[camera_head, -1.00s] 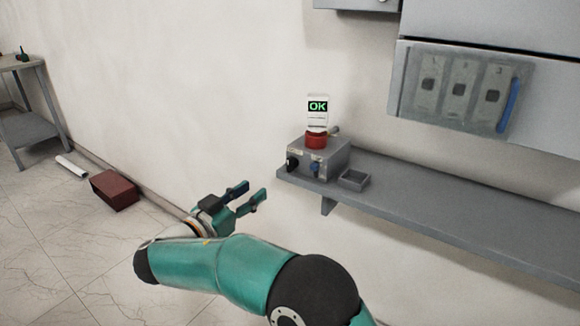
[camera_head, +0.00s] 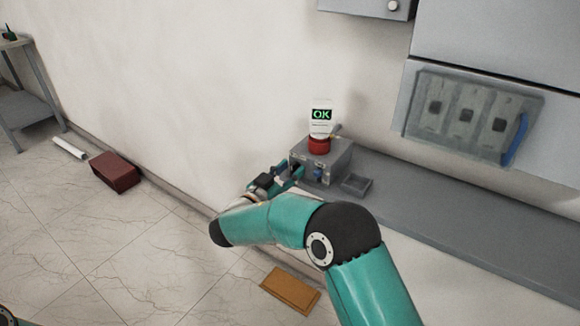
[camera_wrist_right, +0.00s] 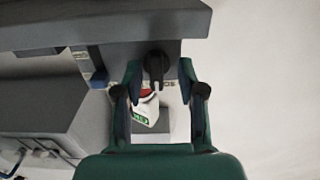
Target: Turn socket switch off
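A grey box (camera_head: 323,159) with a white bottle-like unit (camera_head: 321,117) on a red base, its display reading OK, stands at the left end of a grey shelf. In the right wrist view the box (camera_wrist_right: 110,22) carries a black rotary switch (camera_wrist_right: 155,66) and a blue part (camera_wrist_right: 97,78). My right gripper (camera_head: 287,178) is at the box's left front corner. In the wrist view its fingers are apart (camera_wrist_right: 159,74), one on each side of the black switch, with gaps visible. In the head view the switch is mostly hidden by the gripper. My left gripper is out of view.
A small grey tray (camera_head: 357,185) sits on the shelf (camera_head: 440,215) right of the box. A wall cabinet with a clear-covered panel (camera_head: 470,117) hangs above. A dark red box (camera_head: 115,172), a white tube (camera_head: 69,148) and a brown board (camera_head: 290,290) lie on the floor.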

